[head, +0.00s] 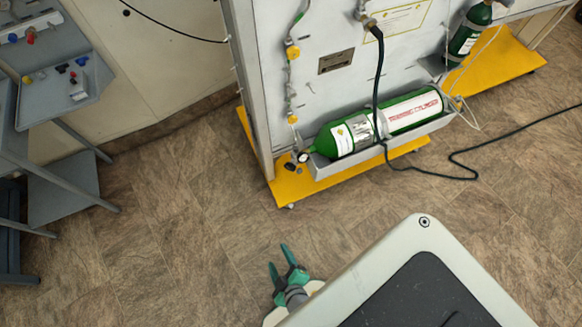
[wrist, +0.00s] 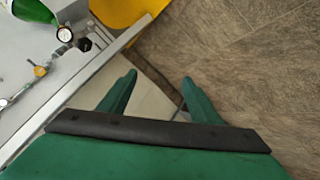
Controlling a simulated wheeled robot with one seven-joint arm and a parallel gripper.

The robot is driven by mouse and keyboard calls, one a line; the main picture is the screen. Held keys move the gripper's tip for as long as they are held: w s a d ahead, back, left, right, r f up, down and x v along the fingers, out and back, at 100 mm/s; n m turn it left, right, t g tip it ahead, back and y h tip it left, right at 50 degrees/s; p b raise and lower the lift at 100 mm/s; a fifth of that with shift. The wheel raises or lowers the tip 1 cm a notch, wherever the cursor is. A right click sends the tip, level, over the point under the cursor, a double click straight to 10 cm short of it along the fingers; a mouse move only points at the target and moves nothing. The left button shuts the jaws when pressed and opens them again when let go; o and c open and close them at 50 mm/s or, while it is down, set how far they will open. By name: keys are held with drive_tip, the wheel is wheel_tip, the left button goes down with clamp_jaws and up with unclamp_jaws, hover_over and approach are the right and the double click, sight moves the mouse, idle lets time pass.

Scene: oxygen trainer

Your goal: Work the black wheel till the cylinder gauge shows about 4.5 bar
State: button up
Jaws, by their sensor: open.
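The green cylinder (head: 348,137) lies in a grey cradle (head: 390,137) low on the trainer panel. A small round white-faced gauge (head: 303,157) sits at its left end. The gauge also shows in the wrist view (wrist: 65,34), too small to read. A small dark knob-like part, perhaps the black wheel (wrist: 84,44), is beside the gauge; its shape is unclear. My gripper (head: 278,256) is open and empty over the floor, well in front of the panel. In the wrist view its green fingers (wrist: 159,76) are spread, with the gauge and dark part up to the left.
The panel stands on a yellow base (head: 290,190). A black hose (head: 378,85) hangs down across the cylinder and onto the floor at the right. A grey bench (head: 75,95) with small fittings is at the left. The floor between is clear.

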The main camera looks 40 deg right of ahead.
drive_tip(key=w+d+f+n+g+h, duration=0.1)
drive_tip(key=w+d+f+h, duration=0.2)
drive_tip(key=d+f, duration=0.4)
drive_tip(key=n+h, duration=0.4)
drive_tip(key=h, duration=0.7)
approach(290, 169)
drive_tip(key=x, duration=1)
drive_tip(key=shift+w+d, duration=0.15)
drive_tip(key=shift+w, duration=0.05)
drive_tip(key=c, duration=1)
drive_tip(key=shift+n, duration=0.4)
drive_tip(key=shift+c, duration=0.2)
